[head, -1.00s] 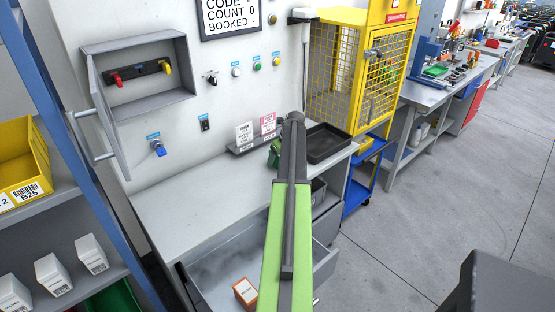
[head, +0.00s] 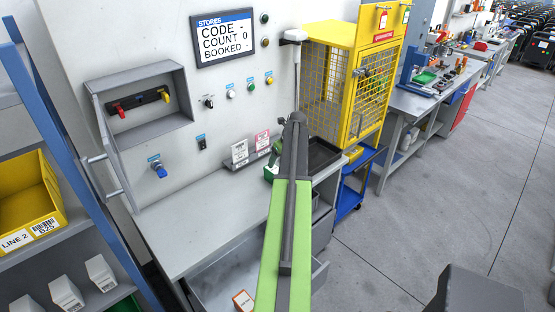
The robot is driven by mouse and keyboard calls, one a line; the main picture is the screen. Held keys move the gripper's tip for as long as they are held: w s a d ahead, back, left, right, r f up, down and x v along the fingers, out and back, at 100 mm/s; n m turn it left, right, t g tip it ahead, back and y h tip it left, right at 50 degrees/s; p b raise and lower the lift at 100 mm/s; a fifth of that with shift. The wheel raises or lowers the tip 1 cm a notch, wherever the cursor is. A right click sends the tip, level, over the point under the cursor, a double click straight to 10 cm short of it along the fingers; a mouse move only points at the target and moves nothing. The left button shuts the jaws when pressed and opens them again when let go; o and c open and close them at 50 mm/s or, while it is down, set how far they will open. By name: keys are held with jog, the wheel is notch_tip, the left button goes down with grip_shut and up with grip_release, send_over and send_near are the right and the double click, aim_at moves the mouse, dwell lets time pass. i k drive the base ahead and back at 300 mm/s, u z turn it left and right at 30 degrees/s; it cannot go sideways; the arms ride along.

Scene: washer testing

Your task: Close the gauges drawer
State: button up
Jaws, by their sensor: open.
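An open grey drawer (head: 222,279) sticks out from under the grey bench (head: 205,215) at the bottom of the head view. No label on it shows, so I cannot tell for sure that it is the gauges drawer. A small orange and white box (head: 243,300) lies inside it. The drawer's front is below the picture edge, and my green and dark arm covers part of its right side. My gripper is not clearly seen; the arm reaches up over the bench and its far end is hidden behind the upper joint.
A small green item (head: 271,171) and a dark tray (head: 323,156) are on the bench. An open grey wall box (head: 135,80) has its door swung out at left. A yellow cage (head: 345,85) stands right, a shelf rack (head: 60,245) left.

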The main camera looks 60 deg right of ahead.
aim_at(213, 284)
jog(key=k, duration=1)
